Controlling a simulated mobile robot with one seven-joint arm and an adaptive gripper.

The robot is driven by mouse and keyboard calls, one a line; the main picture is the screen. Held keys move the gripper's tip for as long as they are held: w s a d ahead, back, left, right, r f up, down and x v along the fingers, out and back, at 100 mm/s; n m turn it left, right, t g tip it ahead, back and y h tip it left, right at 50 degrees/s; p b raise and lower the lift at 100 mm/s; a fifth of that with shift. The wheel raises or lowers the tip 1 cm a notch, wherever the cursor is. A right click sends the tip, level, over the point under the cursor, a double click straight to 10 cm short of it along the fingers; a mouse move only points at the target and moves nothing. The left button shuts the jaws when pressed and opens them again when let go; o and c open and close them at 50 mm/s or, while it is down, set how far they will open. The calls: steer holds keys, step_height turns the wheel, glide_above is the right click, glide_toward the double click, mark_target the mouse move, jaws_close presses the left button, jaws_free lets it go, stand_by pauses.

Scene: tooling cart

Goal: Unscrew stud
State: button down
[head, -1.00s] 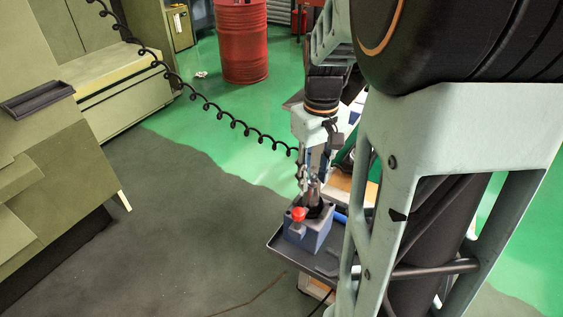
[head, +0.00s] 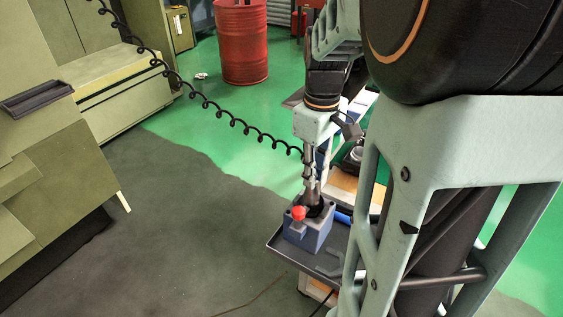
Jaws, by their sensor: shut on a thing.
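A blue block fixture (head: 308,237) with a red knob (head: 298,213) stands on the cart's dark tray (head: 282,250). A dark round holder (head: 317,210) sits upright in its top. My gripper (head: 312,188) points straight down over the holder, fingers shut at its top end. The stud is hidden between the fingers there, too small to make out. The gripper is in line with the holder, and I see no clear gap between them.
A blue cylindrical thing (head: 342,217) lies on the cart right of the fixture, partly hidden by my arm. A black coiled cable (head: 215,110) hangs down to the gripper area. A red drum (head: 241,42) and a beige machine (head: 110,85) stand farther back. Open floor lies left of the cart.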

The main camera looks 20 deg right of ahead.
steer(key=shift+n, duration=0.9)
steer(key=n+b, duration=0.1)
steer(key=n, duration=0.2)
steer(key=shift+n, duration=1.5)
steer(key=shift+n+b, duration=0.55)
steer(key=shift+n, duration=0.65)
steer(key=n, duration=0.3)
steer(key=shift+n, duration=0.3)
